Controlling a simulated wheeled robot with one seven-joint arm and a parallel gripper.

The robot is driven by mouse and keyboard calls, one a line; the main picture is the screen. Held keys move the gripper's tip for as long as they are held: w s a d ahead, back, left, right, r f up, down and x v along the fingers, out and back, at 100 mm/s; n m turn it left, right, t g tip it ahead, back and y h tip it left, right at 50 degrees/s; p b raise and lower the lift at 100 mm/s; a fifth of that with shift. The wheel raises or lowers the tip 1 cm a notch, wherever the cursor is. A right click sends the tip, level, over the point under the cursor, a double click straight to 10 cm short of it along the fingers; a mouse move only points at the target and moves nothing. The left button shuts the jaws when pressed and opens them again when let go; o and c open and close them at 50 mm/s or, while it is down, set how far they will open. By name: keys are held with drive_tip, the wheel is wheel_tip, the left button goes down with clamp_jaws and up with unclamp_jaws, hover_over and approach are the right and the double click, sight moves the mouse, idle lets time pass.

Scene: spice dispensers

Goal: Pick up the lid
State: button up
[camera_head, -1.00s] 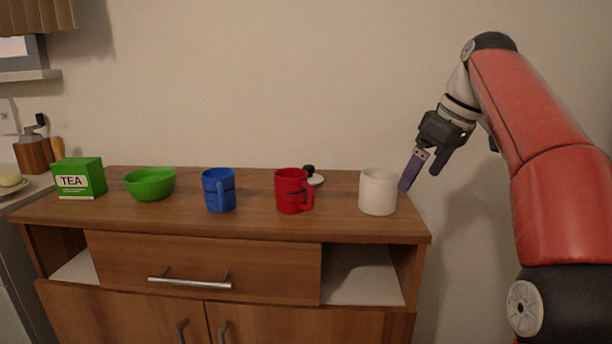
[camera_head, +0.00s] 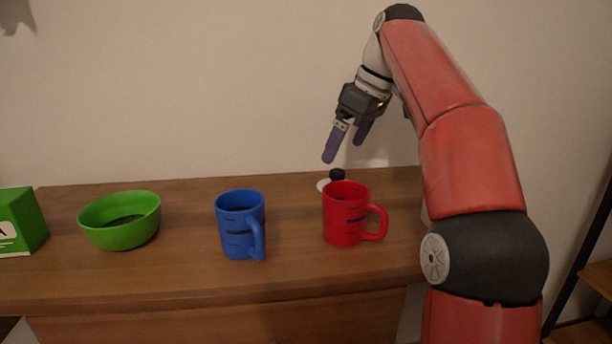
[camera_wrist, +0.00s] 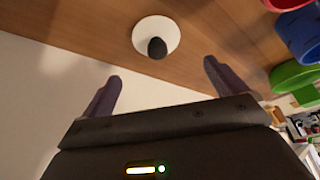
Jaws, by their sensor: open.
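The lid is a white disc with a black knob (camera_head: 337,174). It lies on the wooden cabinet top behind the red mug, which partly hides it in the head view. In the wrist view the whole lid (camera_wrist: 143,30) shows flat on the wood, just beyond the fingertips and roughly centred between them. My gripper (camera_head: 343,152) is open and empty, pointing down above the lid with a gap. Its two purple fingers also show in the wrist view (camera_wrist: 162,70), apart and not touching the lid.
The red mug (camera_head: 343,219) stands close in front of the lid, handle to the right. A blue mug (camera_head: 233,235), a green bowl (camera_head: 120,232) and a green tea box (camera_head: 20,222) stand further left on the cabinet top (camera_head: 180,270). The wall (camera_head: 180,90) rises behind.

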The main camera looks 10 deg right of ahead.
sight(339, 171)
drive_tip(key=b+x, duration=0.1)
drive_tip(key=x, duration=0.1)
drive_tip(key=b+x, duration=0.1)
drive_tip(key=x, duration=0.2)
drive_tip(key=b+x, duration=0.1)
drive_tip(key=x, duration=0.1)
drive_tip(key=shift+s+d+f, duration=0.1)
drive_tip(key=shift+d+f, duration=0.15)
drive_tip(key=shift+f, duration=0.2)
drive_tip(key=shift+c, duration=0.4)
drive_tip(key=c, duration=1)
